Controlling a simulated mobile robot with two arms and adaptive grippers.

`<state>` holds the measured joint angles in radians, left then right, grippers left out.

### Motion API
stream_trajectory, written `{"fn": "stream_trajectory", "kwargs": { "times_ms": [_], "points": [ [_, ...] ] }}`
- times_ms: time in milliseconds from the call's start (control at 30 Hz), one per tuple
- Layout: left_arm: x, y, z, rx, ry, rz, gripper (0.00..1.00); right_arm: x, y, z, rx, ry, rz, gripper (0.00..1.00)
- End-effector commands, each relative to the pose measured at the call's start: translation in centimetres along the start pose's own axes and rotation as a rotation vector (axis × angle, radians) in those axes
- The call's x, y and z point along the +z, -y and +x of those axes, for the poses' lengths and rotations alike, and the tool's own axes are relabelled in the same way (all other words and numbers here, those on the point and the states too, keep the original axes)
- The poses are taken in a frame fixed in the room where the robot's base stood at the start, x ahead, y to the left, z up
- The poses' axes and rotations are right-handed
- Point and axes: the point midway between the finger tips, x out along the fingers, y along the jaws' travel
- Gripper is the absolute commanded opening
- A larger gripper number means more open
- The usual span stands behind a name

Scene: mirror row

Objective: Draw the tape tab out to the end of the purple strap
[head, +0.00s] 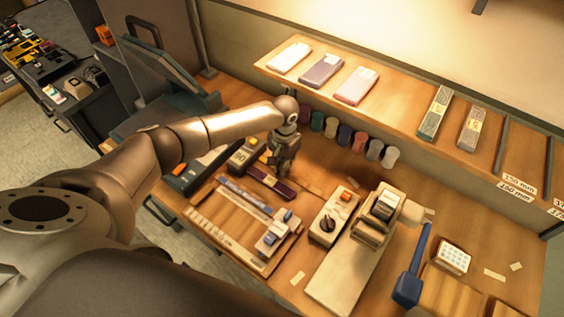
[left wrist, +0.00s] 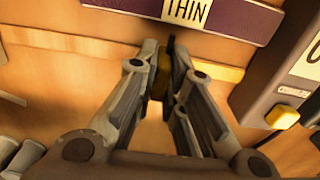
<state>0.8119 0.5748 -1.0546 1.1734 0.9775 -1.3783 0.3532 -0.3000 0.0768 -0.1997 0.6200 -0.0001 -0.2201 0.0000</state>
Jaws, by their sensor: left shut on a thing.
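The purple strap (head: 270,184) lies on the bench beside my left gripper (head: 283,172). In the left wrist view the purple strap (left wrist: 232,17) runs across the top with a "THIN" label. A yellow tape (left wrist: 222,71) runs just below it from the grey tape case (left wrist: 262,92) at the right to between my left fingertips (left wrist: 163,72). My left gripper is shut on the yellow tab, which the fingers partly hide. In the head view the tape case (head: 240,157) stands at the strap's left end. My right gripper is out of view.
A wooden board with a blue slider (head: 277,230) lies in front. A beige box with a black knob (head: 328,222) and a beige machine (head: 375,220) stand to the right. Coloured spools (head: 345,135) hang under the shelf (head: 400,95) behind. A blue-handled tool (head: 413,270) lies further right.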

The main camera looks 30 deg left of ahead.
Motion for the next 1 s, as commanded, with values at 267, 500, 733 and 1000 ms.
{"fn": "stream_trajectory", "kwargs": {
  "times_ms": [267, 500, 733, 1000],
  "points": [
    [0.1, -6.7, -0.3, 0.009, 0.002, 0.004, 0.0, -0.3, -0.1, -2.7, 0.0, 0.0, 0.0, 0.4],
    [0.1, -8.5, -0.1, 0.005, 0.001, 0.0, 0.0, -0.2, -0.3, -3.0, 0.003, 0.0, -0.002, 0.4],
    [0.0, -8.4, -0.1, 0.005, 0.001, 0.0, 0.0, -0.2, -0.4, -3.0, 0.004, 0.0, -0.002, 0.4],
    [0.0, -8.4, -0.1, 0.005, 0.0, 0.0, 0.32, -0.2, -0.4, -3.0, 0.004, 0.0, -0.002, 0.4]
  ]
}}
